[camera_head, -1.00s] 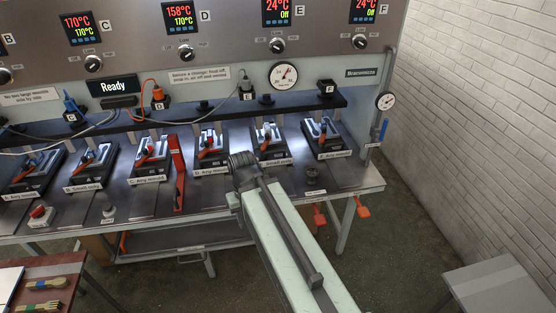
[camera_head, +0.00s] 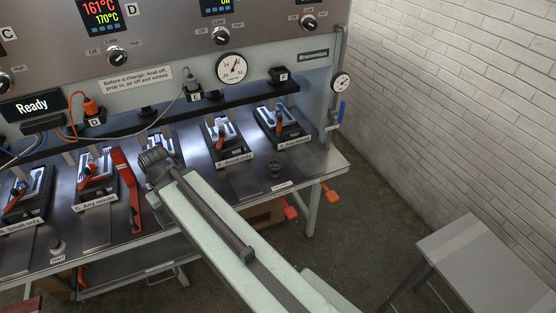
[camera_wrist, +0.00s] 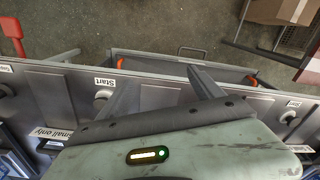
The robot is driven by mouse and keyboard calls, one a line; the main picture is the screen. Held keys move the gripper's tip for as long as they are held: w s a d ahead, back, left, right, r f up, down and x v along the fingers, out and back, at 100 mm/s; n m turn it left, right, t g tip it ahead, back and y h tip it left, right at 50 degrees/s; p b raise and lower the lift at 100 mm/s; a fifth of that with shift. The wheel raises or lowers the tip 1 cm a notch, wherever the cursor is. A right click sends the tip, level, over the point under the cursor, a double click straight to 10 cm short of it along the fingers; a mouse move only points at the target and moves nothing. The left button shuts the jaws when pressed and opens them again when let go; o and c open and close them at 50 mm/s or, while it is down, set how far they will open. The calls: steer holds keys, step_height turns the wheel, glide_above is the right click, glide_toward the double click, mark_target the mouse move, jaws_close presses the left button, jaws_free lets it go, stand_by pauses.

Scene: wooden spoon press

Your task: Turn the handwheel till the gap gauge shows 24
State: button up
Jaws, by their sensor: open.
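No handwheel can be made out for certain. A dark round knob-like part (camera_head: 276,168) stands on the bench at the right, above a small label. A smaller dial (camera_head: 340,83) is on the right post. My gripper's end (camera_head: 155,165) is over the bench, left of the dark knob, its fingers hidden. In the wrist view my gripper (camera_wrist: 162,88) has its fingers apart and empty, beside a knob labelled Start (camera_wrist: 103,95).
Orange handles (camera_head: 329,194) hang below the bench's right edge. A grey table (camera_head: 485,255) stands at the right, with free floor between.

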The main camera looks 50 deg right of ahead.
steer(key=w+d+t, duration=0.1)
steer(key=w+d, duration=0.1)
steer(key=d, duration=1.1)
steer(key=m+t+p, duration=0.1)
steer(key=t, duration=0.2)
glide_toward(276, 164)
steer(key=shift+h, duration=0.4)
steer(key=b+x, duration=0.7)
steer(key=x, duration=0.1)
steer(key=shift+a+f, duration=0.3)
steer(key=shift+r, duration=0.15)
